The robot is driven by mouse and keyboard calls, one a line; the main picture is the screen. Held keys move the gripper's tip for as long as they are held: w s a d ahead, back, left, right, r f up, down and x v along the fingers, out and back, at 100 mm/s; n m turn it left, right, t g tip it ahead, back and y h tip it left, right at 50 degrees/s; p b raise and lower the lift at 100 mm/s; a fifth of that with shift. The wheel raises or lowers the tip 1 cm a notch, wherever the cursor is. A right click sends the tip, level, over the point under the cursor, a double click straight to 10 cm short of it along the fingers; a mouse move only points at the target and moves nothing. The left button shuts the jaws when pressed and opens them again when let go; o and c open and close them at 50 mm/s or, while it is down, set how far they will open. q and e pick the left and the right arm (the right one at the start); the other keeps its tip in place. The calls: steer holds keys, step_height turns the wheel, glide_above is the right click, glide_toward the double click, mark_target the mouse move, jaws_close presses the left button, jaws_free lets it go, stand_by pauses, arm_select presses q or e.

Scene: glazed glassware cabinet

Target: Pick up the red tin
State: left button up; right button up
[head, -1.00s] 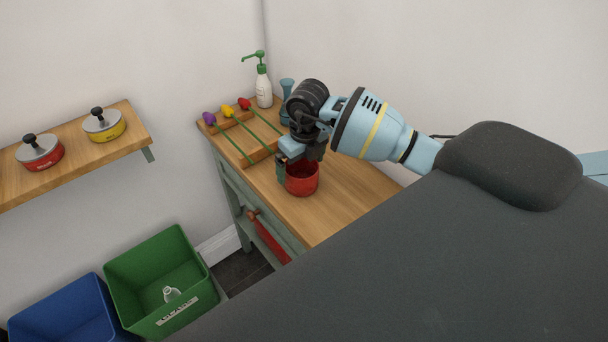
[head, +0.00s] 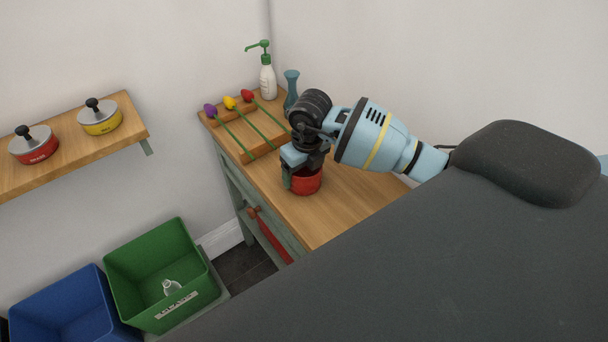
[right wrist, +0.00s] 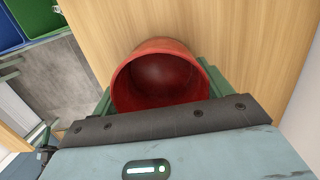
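The red tin (head: 307,183) is a round, open-topped pot standing on the wooden worktop (head: 340,215). My right gripper (head: 303,172) is over it, pointing down, with its fingers low at the tin's sides and part of the rim hidden. In the right wrist view the tin (right wrist: 160,78) lies between the two green fingers, its empty inside visible. The fingers are very close to both sides; I cannot tell whether they press on it. My left gripper is not in view.
Behind the gripper stand a rack with purple, yellow and red-tipped sticks (head: 245,120), a soap bottle (head: 267,80) and a blue vase (head: 291,88). A shelf (head: 75,150) holds two lidded pots. Green (head: 150,250) and blue (head: 60,300) bins stand below.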

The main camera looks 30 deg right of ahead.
steer(key=c, duration=0.4)
steer(key=shift+o, duration=0.2)
steer(key=shift+r, duration=0.6)
step_height(320, 180, up, 2)
steer(key=shift+r, duration=0.15)
steer(key=s+a, duration=0.2)
steer(key=a, duration=0.5)
steer(key=s+a+r, duration=0.1)
steer(key=s+a, duration=0.2)
steer(key=a, duration=0.5)
steer(key=shift+s+r+b, duration=0.25)
steer(key=shift+b, duration=0.2)
